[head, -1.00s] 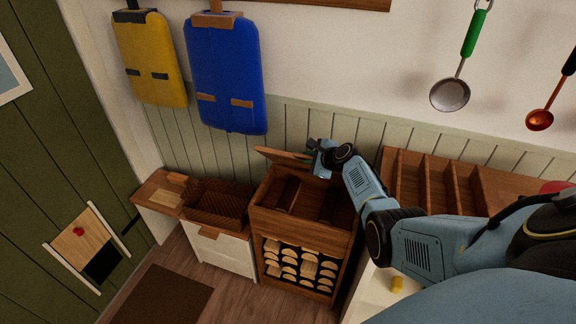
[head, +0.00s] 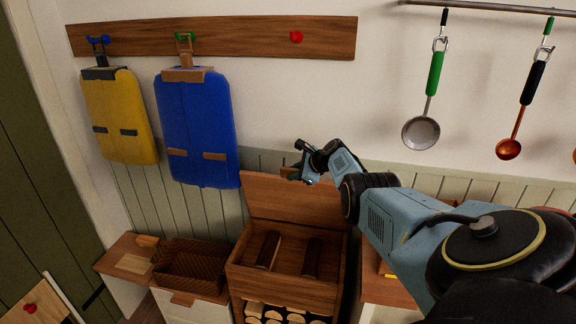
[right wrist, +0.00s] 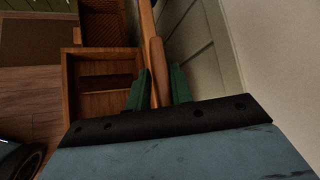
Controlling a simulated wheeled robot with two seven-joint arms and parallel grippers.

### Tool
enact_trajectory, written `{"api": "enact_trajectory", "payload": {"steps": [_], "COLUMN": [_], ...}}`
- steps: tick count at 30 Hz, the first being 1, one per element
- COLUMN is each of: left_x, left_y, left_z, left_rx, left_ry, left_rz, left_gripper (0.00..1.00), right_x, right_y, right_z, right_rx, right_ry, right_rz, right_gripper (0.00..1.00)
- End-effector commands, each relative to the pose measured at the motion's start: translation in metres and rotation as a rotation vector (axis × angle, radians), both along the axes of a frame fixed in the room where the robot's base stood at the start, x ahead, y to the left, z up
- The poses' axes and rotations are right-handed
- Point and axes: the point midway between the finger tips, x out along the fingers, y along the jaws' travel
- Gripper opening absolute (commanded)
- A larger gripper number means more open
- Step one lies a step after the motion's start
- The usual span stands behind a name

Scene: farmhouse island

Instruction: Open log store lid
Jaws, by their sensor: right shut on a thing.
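The wooden log store (head: 283,292) stands against the wall, low in the middle of the head view. Its lid (head: 283,197) is raised and stands about upright at the back, so the top compartment is open. My right gripper (head: 294,175) is at the lid's upper edge. In the right wrist view, its green fingers (right wrist: 158,92) are shut on the lid, seen edge-on (right wrist: 147,22), with a lighter wooden strip between them. The open compartment (right wrist: 105,77) lies left of the fingers there. My left gripper is not in view.
A brown basket (head: 190,266) sits on the white cabinet left of the log store. Blue (head: 197,125) and yellow (head: 118,115) bags hang on the wall behind. A ladle (head: 421,132) hangs at upper right. Two dark pieces lie inside the compartment.

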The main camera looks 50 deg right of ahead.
Motion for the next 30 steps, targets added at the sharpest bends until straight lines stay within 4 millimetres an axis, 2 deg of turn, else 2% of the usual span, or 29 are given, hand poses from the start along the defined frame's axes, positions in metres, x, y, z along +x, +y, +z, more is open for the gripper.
{"api": "enact_trajectory", "payload": {"steps": [11, 12, 15, 26, 30], "left_x": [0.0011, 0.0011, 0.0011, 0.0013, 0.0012], "left_y": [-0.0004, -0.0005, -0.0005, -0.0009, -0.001], "left_z": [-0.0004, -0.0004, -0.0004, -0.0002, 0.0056], "left_rx": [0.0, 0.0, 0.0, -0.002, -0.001], "left_ry": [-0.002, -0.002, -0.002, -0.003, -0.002], "left_rz": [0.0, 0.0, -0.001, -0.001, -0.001], "left_gripper": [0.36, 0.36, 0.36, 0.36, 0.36], "right_x": [-0.0009, -0.001, -0.001, -0.0012, -0.0036], "right_y": [-0.005, -0.005, -0.0047, -0.0018, -0.0013], "right_z": [0.002, 0.0019, 0.0015, -0.0013, 0.0017], "right_rx": [-0.014, -0.014, -0.013, -0.004, -0.004], "right_ry": [-0.004, -0.003, -0.002, 0.003, 0.004], "right_rz": [-0.007, -0.007, -0.007, -0.002, -0.001], "right_gripper": [0.0, 0.24, 0.35, 0.35, 0.35]}}
